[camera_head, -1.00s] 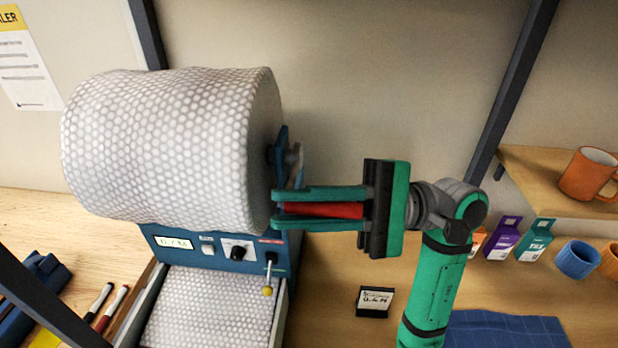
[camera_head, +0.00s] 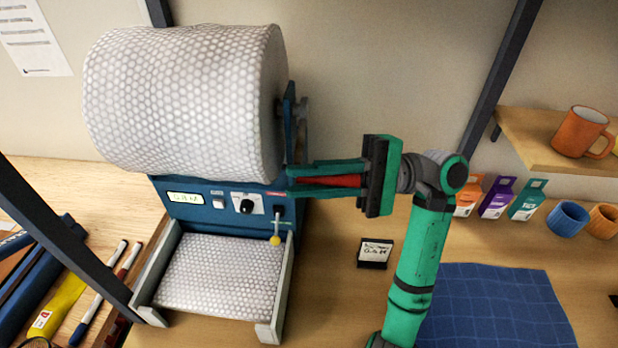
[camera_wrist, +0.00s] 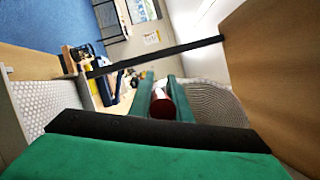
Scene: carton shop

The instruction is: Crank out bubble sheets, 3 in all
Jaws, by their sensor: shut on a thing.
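A large roll of bubble wrap (camera_head: 185,100) is mounted on a blue dispenser machine (camera_head: 180,200) with a small display (camera_head: 186,198), a black knob (camera_head: 247,206) and a yellow-tipped lever (camera_head: 275,239). A bubble sheet (camera_head: 220,273) lies in the tray below the machine's front. My gripper (camera_head: 300,179) is at the machine's right side, its fingers shut on the red crank handle (camera_head: 335,181). The red handle also shows between the fingers in the wrist view (camera_wrist: 162,103). The fingertips hide the crank's far end.
A small black-framed card (camera_head: 375,252) stands on the bench right of the tray. A blue cloth (camera_head: 495,305) lies at the lower right. Colored boxes (camera_head: 497,197) and blue cup (camera_head: 567,218) stand at the back right. Markers (camera_head: 98,293) lie left.

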